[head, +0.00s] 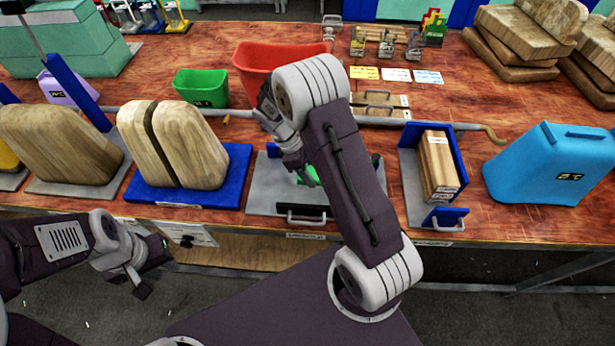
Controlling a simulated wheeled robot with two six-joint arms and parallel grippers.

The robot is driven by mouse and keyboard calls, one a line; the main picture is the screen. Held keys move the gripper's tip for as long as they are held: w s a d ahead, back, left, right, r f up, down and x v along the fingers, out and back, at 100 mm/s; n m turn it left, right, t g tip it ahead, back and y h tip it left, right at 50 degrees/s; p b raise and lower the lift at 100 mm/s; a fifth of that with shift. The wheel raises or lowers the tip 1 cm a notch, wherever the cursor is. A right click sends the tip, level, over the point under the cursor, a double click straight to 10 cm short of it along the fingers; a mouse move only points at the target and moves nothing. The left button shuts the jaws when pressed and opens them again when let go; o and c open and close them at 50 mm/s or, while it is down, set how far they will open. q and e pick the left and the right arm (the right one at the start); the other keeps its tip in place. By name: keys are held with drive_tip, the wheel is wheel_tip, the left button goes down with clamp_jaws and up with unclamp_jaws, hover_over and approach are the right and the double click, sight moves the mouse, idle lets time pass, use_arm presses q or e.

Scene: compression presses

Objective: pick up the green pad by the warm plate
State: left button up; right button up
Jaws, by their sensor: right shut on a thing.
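A small green pad (309,175) shows partly at the grey plate (262,196) in the middle of the bench. My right arm hides most of it. My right gripper (300,168) reaches down over the plate and is shut on the green pad; its fingertips are mostly hidden. I cannot tell whether the pad touches the plate. Nothing visible marks this plate as warm. My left gripper (153,268) is open and empty, low at the left in front of the bench edge.
A wooden two-part block on a blue base (227,177) stands left of the plate. A wooden stack in a blue-ended press (437,168) and a blue container (549,165) stand right. A red bin (250,72) and green bin (201,87) sit behind. A metal bar crosses behind the plate.

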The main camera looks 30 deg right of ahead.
drive_tip(key=s+d+r, duration=0.5)
drive_tip(key=s+r, duration=0.1)
drive_tip(key=s, duration=0.3)
drive_tip(key=shift+s, duration=0.25)
